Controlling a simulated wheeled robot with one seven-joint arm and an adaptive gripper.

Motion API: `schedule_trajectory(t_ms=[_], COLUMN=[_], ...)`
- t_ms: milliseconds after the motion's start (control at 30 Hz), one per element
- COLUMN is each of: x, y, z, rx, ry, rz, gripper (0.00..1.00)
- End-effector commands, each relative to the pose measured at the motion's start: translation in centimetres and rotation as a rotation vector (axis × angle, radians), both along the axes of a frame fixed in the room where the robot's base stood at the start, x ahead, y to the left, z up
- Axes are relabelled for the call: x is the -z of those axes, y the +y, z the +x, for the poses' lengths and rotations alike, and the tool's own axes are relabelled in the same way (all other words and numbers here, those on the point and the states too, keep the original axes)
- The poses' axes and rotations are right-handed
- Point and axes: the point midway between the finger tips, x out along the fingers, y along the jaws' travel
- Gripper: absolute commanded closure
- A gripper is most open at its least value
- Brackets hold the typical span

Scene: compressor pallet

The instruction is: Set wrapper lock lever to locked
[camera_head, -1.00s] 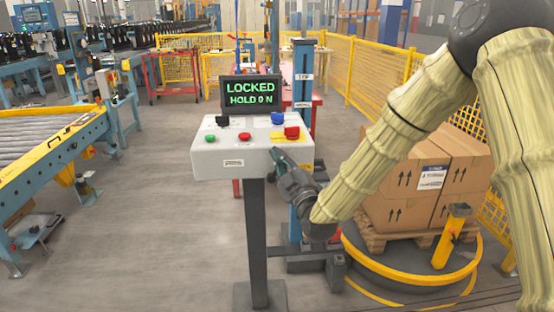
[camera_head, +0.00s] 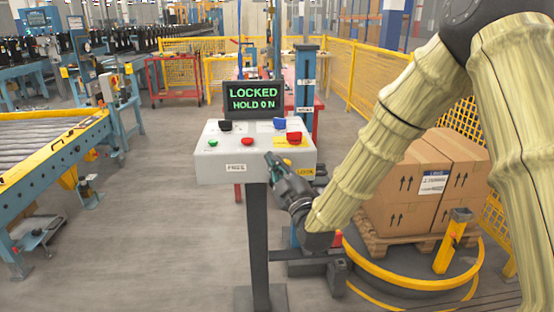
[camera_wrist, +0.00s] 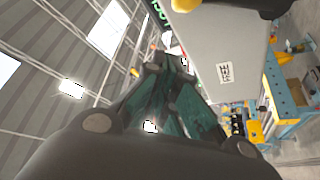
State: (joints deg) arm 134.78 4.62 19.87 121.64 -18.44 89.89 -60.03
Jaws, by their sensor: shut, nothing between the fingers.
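The control box (camera_head: 215,168) stands on a dark post, and its display (camera_head: 253,97) reads "LOCKED" and "HOLD 0 N". A red handle (camera_head: 293,138) sits over a yellow patch at the right of the box top; I cannot tell for certain whether it is the wrapper lock lever. A yellow "LOCK" label (camera_head: 305,171) is on the front right. My gripper (camera_head: 271,157) is shut and empty, in front of the box's front face, below and left of the red handle. In the wrist view its fingers (camera_wrist: 165,62) are together beside the box (camera_wrist: 225,45).
The box also carries a black knob (camera_head: 225,125), a blue knob (camera_head: 279,123), a green button (camera_head: 213,143) and a red button (camera_head: 247,141). Cartons (camera_head: 405,190) stand on a turntable at the right. A roller conveyor (camera_head: 45,150) is at the left. Open floor lies between.

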Motion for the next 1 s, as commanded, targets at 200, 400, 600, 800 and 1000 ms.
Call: schedule_trajectory(t_ms=[200,400,600,800,1000], x=[1.4,2.1,2.3,2.3,3.2], y=[-1.7,-2.7,-3.0,-3.0,-3.2], z=[-3.4,-5.4,-6.1,-6.1,-6.1], rx=[0.0,0.0,0.0,0.0,-0.001], ry=[0.0,0.0,-0.002,-0.001,0.025], rz=[0.0,0.001,0.002,0.002,0.003], gripper=[1.0,1.0,1.0,1.0,1.0])
